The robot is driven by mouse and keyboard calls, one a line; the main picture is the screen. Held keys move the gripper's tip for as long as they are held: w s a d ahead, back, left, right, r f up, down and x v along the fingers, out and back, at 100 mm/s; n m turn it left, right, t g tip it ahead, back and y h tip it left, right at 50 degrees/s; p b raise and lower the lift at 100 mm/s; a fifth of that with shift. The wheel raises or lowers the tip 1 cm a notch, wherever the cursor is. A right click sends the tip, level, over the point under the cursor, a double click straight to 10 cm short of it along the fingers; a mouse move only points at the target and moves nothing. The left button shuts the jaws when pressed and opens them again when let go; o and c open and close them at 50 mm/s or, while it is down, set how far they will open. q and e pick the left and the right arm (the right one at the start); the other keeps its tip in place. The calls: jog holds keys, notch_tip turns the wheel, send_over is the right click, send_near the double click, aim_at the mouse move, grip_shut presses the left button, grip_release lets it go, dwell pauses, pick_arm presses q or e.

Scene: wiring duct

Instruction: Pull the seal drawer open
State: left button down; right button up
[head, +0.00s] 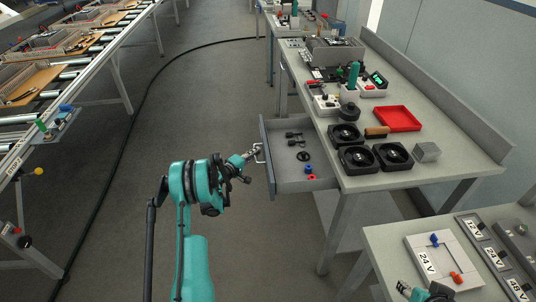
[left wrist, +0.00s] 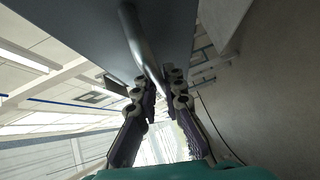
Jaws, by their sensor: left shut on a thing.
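The grey seal drawer (head: 285,178) stands pulled out from the left side of the workbench. Small dark parts, a black ring and red and blue pieces lie inside it. Its metal bar handle (head: 260,153) is on the drawer's left front face. My left gripper (head: 254,153) is shut on the handle. In the left wrist view the handle (left wrist: 142,40) runs down between the fingertips of the left gripper (left wrist: 164,88). Part of my right gripper (head: 425,292) shows at the bottom edge; its fingers are not clear.
The workbench (head: 400,172) carries black round-fan housings (head: 358,158), a red tray (head: 398,118) and a grey block (head: 426,151). A lower table (head: 385,245) with a 24V panel (head: 440,262) stands at bottom right. A conveyor (head: 80,70) is at left. The floor between is clear except for a black cable (head: 128,135).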

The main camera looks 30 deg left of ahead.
pick_arm(q)
jog(key=shift+s+a, duration=0.75)
jog(key=shift+a, duration=0.25)
jog(key=c, duration=1.6)
grip_release()
jog(key=v, duration=1.2)
jog(key=shift+a, duration=0.1)
